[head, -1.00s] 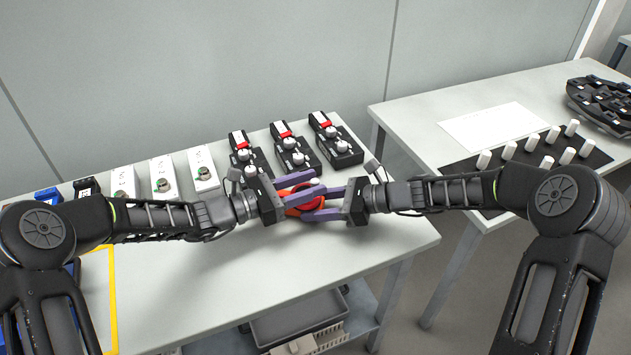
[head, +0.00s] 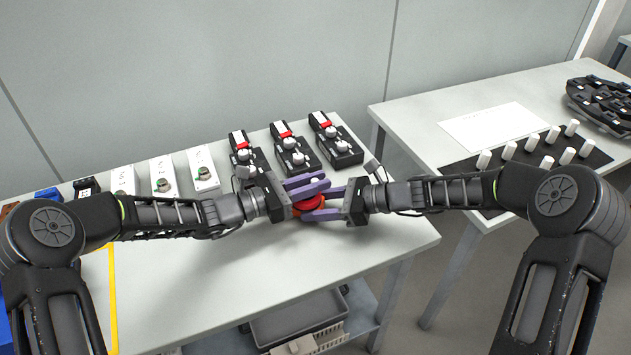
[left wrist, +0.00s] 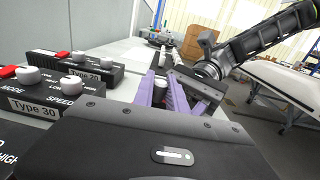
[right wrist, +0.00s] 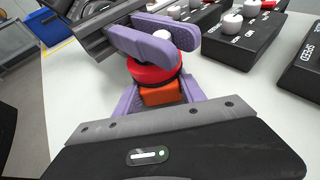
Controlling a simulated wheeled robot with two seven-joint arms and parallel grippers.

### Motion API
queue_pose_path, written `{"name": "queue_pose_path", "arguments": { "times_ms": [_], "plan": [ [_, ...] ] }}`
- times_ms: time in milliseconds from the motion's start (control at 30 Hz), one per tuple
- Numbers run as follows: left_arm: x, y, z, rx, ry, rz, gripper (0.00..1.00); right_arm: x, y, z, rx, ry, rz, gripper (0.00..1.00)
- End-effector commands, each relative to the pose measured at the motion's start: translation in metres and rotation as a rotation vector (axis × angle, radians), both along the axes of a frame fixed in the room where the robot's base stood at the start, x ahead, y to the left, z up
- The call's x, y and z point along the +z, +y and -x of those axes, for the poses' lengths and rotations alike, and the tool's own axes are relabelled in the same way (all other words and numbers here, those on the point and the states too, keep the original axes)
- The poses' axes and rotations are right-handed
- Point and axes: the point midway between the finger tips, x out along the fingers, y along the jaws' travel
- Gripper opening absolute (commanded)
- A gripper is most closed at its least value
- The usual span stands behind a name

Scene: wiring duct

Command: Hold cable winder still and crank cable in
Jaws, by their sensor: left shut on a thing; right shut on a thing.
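The cable winder has a red round drum (right wrist: 152,72) over an orange body (right wrist: 160,94), with a pale crank knob (right wrist: 163,35) on top. In the head view the red drum (head: 306,199) shows between the two hands, above the table. My right gripper (head: 322,213) is shut on the orange body; its purple fingers also show in the right wrist view (right wrist: 160,98). My left gripper (head: 318,185) sits higher and is shut on the crank knob, its fingers either side (right wrist: 160,38). In the left wrist view my left fingers (left wrist: 164,90) hide most of the winder. I cannot make out the cable.
Several black control boxes (head: 293,153) with white knobs stand just behind the hands. White boxes (head: 163,177) stand to their left. The table front (head: 240,285) is clear. A second table (head: 400,110) at right holds a black mat (head: 510,170) with white pegs.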

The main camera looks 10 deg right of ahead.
Motion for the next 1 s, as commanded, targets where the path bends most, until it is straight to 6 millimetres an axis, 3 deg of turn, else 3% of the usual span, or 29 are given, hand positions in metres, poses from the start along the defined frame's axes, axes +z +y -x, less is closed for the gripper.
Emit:
{"name": "queue_pose_path", "arguments": {
  "times_ms": [367, 633, 933, 967, 1000],
  "plan": [
    [0.0003, 0.0004, -0.0007, -0.011, 0.000, 0.001, 0.00, 0.0004, 0.0001, 0.0000, 0.000, 0.000, -0.001, 0.00],
    [0.0003, -0.0009, 0.0022, -0.148, -0.005, 0.001, 0.00, 0.0001, 0.0000, 0.0002, 0.001, 0.000, -0.001, 0.00],
    [0.0001, -0.0009, 0.0039, -0.168, -0.002, 0.000, 0.00, 0.0001, -0.0002, 0.0000, 0.000, 0.000, 0.000, 0.00],
    [0.0001, -0.0009, 0.0039, -0.168, -0.003, 0.000, 0.18, 0.0001, -0.0002, -0.0001, 0.000, 0.000, 0.000, 0.00],
    [0.0001, -0.0009, 0.0039, -0.168, -0.002, 0.000, 0.21, 0.0001, -0.0002, -0.0001, 0.000, 0.000, 0.000, 0.00]
  ]
}}
